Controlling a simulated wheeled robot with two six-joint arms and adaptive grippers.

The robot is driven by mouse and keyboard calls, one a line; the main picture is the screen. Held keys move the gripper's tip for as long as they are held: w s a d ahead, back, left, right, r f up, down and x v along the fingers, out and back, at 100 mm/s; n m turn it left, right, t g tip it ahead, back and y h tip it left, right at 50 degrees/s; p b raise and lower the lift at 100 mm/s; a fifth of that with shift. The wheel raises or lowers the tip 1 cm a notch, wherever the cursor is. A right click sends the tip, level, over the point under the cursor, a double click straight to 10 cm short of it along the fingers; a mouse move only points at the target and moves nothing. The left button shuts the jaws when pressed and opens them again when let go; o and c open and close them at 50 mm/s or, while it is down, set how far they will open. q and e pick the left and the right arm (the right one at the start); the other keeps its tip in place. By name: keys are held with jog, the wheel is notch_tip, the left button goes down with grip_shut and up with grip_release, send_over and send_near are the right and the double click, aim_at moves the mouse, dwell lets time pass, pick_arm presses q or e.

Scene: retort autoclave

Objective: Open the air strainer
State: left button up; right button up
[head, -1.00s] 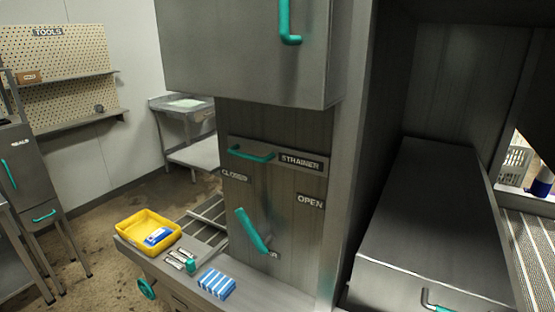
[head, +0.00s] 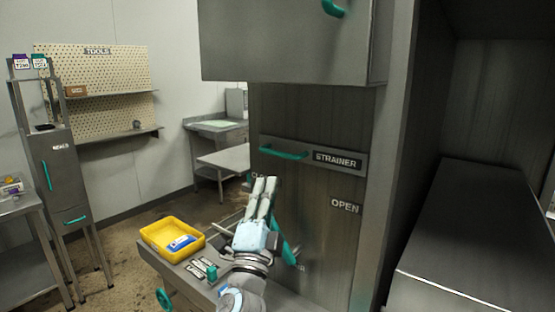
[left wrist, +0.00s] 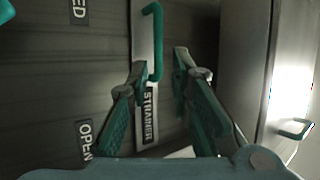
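The air strainer is a grey metal front labelled STRAINER (head: 337,161) with a teal bar handle (head: 284,152). It looks shut, flush in the panel. My left gripper (head: 265,181) points up at the panel, just below the handle in the head view. In the left wrist view my left gripper (left wrist: 160,68) is open and empty. There the strainer handle (left wrist: 155,40) runs lengthwise ahead of the gap between the fingertips, seemingly not touched. My right gripper is in neither view.
A teal lever (head: 284,250) stands below, partly hidden by my left gripper, near the OPEN label (head: 344,206). A yellow tray (head: 160,248) with a blue pack (head: 181,242) sits on the ledge at left. A large grey box (head: 292,40) overhangs the panel.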

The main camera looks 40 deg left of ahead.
aim_at(277, 153)
pick_arm(q)
jog(key=p+x, duration=0.2)
jog(key=x, duration=0.9)
jog(key=shift+w+a, duration=0.15)
jog(key=shift+w, duration=0.2)
grip_shut()
